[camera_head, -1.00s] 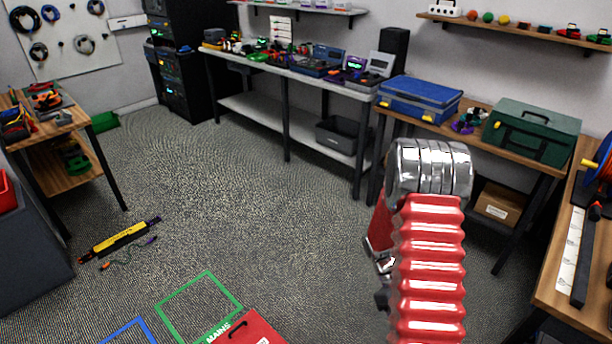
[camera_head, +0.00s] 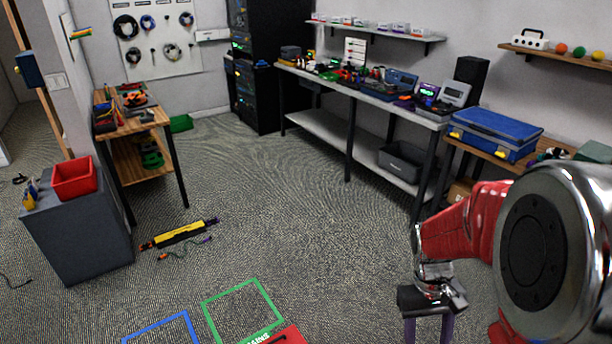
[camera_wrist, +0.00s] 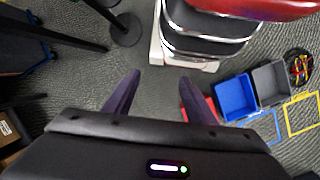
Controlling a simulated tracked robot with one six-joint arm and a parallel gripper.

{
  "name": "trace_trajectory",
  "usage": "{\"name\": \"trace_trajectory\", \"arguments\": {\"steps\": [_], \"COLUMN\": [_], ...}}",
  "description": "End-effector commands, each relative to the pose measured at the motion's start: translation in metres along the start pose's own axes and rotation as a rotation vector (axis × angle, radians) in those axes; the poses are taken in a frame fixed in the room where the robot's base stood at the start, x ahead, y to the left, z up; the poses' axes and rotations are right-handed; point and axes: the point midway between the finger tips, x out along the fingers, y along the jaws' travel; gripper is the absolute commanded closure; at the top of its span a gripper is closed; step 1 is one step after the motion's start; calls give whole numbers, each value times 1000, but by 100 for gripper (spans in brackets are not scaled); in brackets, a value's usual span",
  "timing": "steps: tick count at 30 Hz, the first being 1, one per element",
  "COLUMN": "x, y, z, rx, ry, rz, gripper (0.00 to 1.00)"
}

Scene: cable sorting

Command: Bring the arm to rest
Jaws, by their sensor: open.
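My arm, with red links and chrome joints, fills the right side of the head view. My gripper (camera_head: 428,328) hangs pointing down at the lower right of that view, its fingers partly cut off by the bottom edge. In the wrist view the two purple fingers of my gripper (camera_wrist: 158,92) stand apart with only grey carpet between their tips. It is open and holds nothing.
A workbench (camera_head: 330,125) and a blue case (camera_head: 495,128) line the back wall. A yellow and black bar (camera_head: 180,233) lies on the carpet. A grey cabinet (camera_head: 80,235) bears a red bin (camera_head: 75,180). Blue and grey bins (camera_wrist: 236,97) show in the wrist view. Mid floor is clear.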

Motion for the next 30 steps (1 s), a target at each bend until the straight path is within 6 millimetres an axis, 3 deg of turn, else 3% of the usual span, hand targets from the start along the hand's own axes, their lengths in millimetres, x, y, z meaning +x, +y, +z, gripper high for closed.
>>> {"name": "trace_trajectory", "arguments": {"steps": [12,30], "x": [-58,-125], "y": [-38,-83], "z": [19,62], "rx": [96,83], "ry": [225,523], "rz": [-36,-90], "gripper": [50,50]}}
